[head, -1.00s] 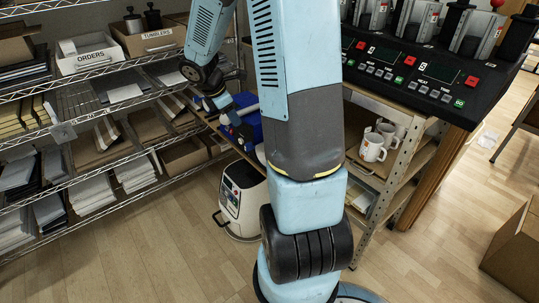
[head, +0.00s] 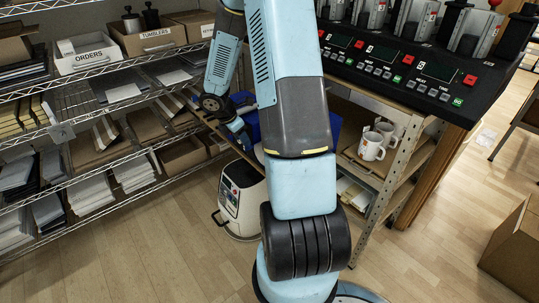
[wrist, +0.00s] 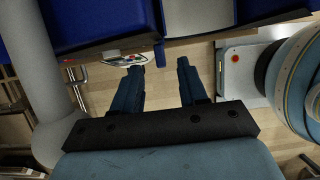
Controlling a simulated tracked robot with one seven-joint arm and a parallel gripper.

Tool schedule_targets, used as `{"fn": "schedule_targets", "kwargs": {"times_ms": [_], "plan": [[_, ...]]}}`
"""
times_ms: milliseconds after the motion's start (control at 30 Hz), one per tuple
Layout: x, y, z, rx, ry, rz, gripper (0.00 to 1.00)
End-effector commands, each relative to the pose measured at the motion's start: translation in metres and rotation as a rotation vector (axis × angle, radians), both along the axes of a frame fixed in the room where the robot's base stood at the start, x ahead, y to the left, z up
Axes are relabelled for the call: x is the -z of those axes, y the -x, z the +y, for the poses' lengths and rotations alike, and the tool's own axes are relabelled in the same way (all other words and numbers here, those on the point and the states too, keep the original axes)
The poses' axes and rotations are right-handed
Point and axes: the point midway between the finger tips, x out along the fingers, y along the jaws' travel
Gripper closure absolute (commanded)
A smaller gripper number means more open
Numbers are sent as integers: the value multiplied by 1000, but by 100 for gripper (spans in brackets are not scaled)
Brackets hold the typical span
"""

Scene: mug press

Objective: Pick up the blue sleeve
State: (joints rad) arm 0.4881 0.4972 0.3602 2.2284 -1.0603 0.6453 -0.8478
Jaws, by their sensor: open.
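I cannot pick out a blue sleeve for certain.
A grey post (wrist: 62,85) stands left of my gripper. A white machine (head: 241,200) is on the floor. Wire shelving (head: 75,185) is at left; a metal rack with white mugs (head: 371,147) is under the press console (head: 400,62). A cardboard box (head: 515,245) is at right.

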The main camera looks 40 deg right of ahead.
Motion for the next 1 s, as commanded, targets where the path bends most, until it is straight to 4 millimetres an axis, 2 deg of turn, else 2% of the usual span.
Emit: {"fn": "schedule_targets", "kwargs": {"times_ms": [167, 500, 867, 1000], "plan": [[9, 0, -4, 1, 0, 2, 57], [47, 0, -20, 1, -1, 2, 57], [53, -1, -23, 1, 0, 0, 57], [53, 0, -23, 2, 0, -1, 71]]}}
